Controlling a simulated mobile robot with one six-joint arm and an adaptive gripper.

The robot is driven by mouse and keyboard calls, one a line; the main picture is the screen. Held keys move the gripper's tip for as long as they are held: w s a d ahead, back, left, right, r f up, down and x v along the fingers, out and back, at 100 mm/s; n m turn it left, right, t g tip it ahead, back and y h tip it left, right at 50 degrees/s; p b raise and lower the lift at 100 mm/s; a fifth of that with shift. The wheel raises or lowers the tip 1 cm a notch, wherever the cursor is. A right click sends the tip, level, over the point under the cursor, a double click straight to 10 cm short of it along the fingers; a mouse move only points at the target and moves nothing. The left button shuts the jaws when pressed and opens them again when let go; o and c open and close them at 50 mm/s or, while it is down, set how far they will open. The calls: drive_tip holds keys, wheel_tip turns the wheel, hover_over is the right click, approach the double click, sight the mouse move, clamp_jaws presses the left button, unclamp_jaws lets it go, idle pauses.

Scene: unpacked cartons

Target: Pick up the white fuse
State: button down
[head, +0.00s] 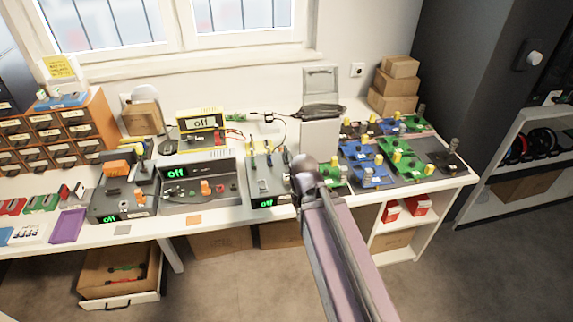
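I cannot make out a white fuse for certain in the head view; small parts on the bench are too tiny to tell apart. My arm (345,255) rises from the bottom of the picture to a rounded joint in front of the bench's front edge. It covers part of the bench between the middle device and the green and blue boards. My gripper cannot be made out.
The long white bench (235,224) holds an orange drawer cabinet (88,118), grey devices with green displays (205,170), a yellow device (201,121), a white box (319,140) and coloured boards (365,152). Cartons (391,102) stand at the back right. An open drawer (122,300) sticks out below left.

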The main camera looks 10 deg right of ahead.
wheel_tip(320, 180, up, 7)
drive_tip(key=p, duration=0.5)
drive_tip(key=shift+f, duration=0.15)
drive_tip(key=c, duration=0.6)
unclamp_jaws()
